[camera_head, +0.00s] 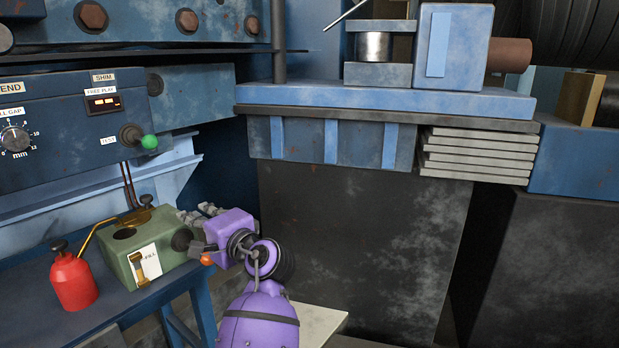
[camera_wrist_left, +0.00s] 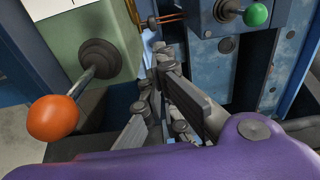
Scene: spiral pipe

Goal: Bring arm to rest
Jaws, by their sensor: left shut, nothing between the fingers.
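My left arm with its purple wrist (camera_head: 265,255) reaches up from the bottom of the head view. My left gripper (camera_head: 197,213) is shut and empty, with its grey fingers beside and partly behind the green box (camera_head: 170,235). In the left wrist view the fingers (camera_wrist_left: 160,62) are close together with nothing held. The orange-tipped lever (camera_head: 206,260) of the green box is close to the purple wrist; its orange ball (camera_wrist_left: 53,118) is left of the fingers in the wrist view. My right gripper is not in view.
A red oil can (camera_head: 73,278) stands left of the green box on the blue bench (camera_head: 118,305). A blue control panel (camera_head: 65,135) with a green-tipped lever (camera_head: 149,142) is above. A blue machine ledge (camera_head: 390,100) with stacked grey plates (camera_head: 478,155) is at right.

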